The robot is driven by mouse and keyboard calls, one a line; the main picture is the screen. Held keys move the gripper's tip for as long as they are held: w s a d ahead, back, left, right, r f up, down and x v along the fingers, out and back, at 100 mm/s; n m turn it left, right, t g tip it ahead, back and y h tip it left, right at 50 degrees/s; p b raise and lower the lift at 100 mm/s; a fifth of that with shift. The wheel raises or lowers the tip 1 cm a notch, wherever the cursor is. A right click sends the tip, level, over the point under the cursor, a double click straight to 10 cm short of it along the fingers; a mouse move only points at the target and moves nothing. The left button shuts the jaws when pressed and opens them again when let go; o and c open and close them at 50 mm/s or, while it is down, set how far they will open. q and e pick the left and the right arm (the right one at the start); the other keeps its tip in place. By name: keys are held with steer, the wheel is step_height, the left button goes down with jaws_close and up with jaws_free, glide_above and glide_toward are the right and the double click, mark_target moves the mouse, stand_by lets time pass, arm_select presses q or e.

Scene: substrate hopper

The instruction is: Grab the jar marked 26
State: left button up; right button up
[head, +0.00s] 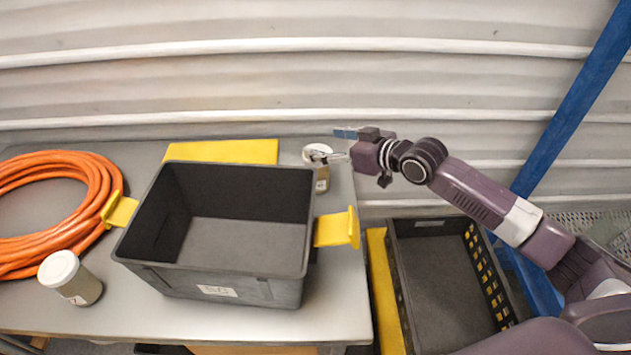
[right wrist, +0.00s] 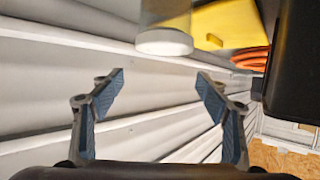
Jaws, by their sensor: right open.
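One white-lidded jar (head: 322,182) stands at the back right of the table, just right of the bin. Its number cannot be read. Its white lid also shows in the right wrist view (right wrist: 165,43), beyond the fingertips and roughly centred between them. A second white-lidded jar (head: 71,278) stands at the front left of the table; its label is too small to read. My right gripper (head: 338,146) is open and empty, beside the back jar, and overlaps its top in the head view. Its two fingers (right wrist: 160,88) are spread wide in the right wrist view. My left gripper is out of view.
A dark grey bin (head: 215,277) with yellow handles fills the table's middle. An orange hose coil (head: 100,185) lies left, a yellow sheet (head: 225,151) behind. A black crate (head: 403,285) stands low beyond the table's right edge. A blue post (head: 575,95) rises at right.

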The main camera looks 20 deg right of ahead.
mark_target(319, 149)
steer(key=f, duration=0.1)
steer(key=f+b, duration=0.1)
steer(key=f, duration=0.1)
steer(key=shift+w+a+b, duration=0.3)
steer(key=shift+w, duration=0.1)
steer(key=shift+x, duration=1)
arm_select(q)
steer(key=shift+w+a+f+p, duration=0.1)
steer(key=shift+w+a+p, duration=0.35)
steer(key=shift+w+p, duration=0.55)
arm_select(e)
steer(key=x, duration=0.6)
steer(key=shift+s+f, duration=0.25)
steer(key=shift+f, duration=0.1)
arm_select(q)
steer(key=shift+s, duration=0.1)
arm_select(e)
steer(key=shift+c, duration=0.7)
steer(key=shift+c, duration=1.1)
jaws_close()
